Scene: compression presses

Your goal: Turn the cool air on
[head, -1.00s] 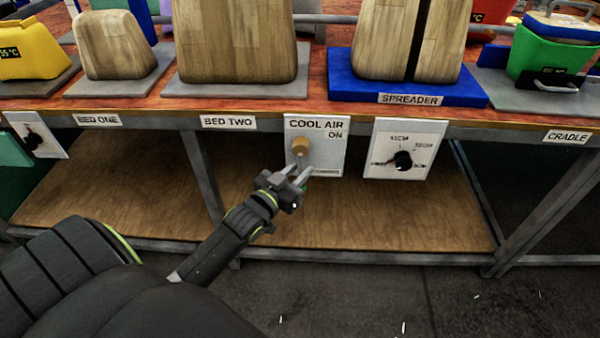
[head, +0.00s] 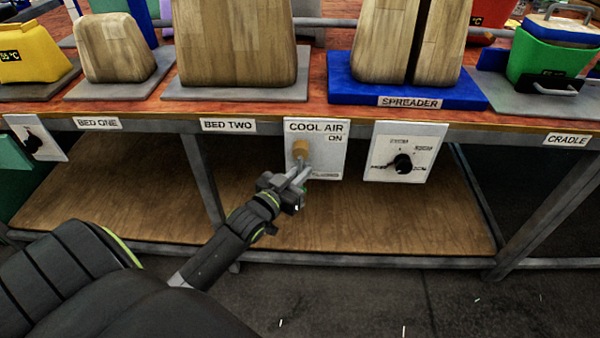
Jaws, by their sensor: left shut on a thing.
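A pale plate labelled COOL AIR (head: 334,156) hangs on the front of the bench, with ON printed at its upper right. Lower lettering on it is partly hidden and too small to read surely. A round tan knob (head: 301,147) with a metal lever sits on the plate's left side. My left gripper (head: 302,170) reaches up from the lower left, its fingers shut on the lever just below the knob. The fingers hide most of the lever. My right gripper is out of view.
A dial plate (head: 426,140) with a black knob is just right of the cool air plate. Another dial (head: 28,138) is at far left. The bench (head: 318,99) carries wooden blocks and a blue spreader base (head: 352,89). A wooden lower shelf (head: 380,220) lies beneath.

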